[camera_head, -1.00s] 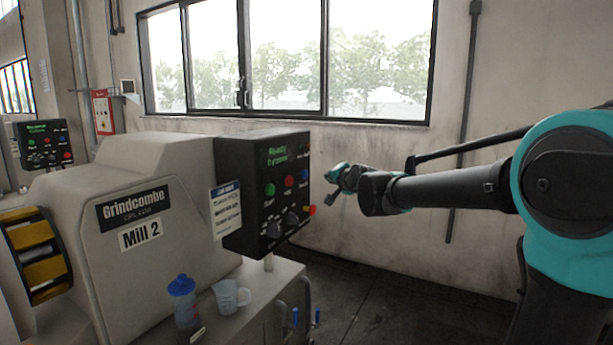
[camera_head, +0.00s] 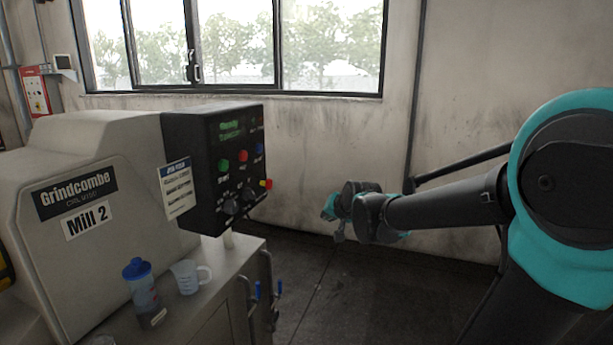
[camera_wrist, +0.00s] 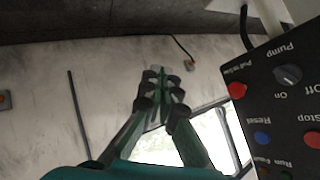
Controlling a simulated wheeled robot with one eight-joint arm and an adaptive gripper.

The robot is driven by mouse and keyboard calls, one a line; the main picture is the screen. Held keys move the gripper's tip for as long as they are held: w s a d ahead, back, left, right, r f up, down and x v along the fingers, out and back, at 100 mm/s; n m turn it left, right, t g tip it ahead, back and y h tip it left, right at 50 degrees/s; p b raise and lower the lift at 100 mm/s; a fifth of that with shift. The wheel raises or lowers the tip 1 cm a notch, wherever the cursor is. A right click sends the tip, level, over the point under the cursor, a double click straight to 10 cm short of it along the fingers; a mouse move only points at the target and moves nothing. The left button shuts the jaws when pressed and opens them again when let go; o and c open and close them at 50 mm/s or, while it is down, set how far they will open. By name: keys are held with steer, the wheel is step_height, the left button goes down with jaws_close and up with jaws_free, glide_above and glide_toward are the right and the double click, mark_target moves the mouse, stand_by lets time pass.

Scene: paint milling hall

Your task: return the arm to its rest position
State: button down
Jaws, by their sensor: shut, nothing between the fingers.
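My gripper (camera_head: 336,214) is at the end of my arm, right of the mill's control panel and apart from it, in front of the wall. It is small and partly hidden by my wrist in the head view. In the wrist view my gripper (camera_wrist: 158,78) shows its fingers together, shut and empty. The black control panel (camera_head: 232,165) has green, red and blue buttons, knobs and a lit display. It also appears at the right in the wrist view (camera_wrist: 285,110), turned upside down.
The Mill 2 machine (camera_head: 110,190) fills the left. A blue-lidded bottle (camera_head: 141,288) and a measuring jug (camera_head: 188,277) stand on its ledge (camera_head: 215,275). Blue-handled valves (camera_head: 257,290) stick out at the ledge's right side. The floor (camera_head: 340,300) below my arm is clear.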

steer(key=s+d+f+n+g+h, duration=0.1)
steer(key=s+d+f+g, duration=0.1)
steer(key=s+d+f, duration=0.2)
steer(key=s+d+f+n+g+h, duration=0.1)
steer(key=s+d+f+g, duration=0.1)
steer(key=s+d+f, duration=0.3)
steer(key=s+d+f+n+g+h, duration=0.1)
steer(key=s+d+f, duration=0.4)
steer(key=s+f, duration=0.5)
steer(key=s, duration=0.5)
steer(key=shift+s+g+h, duration=0.3)
steer(key=shift+s+g, duration=0.1)
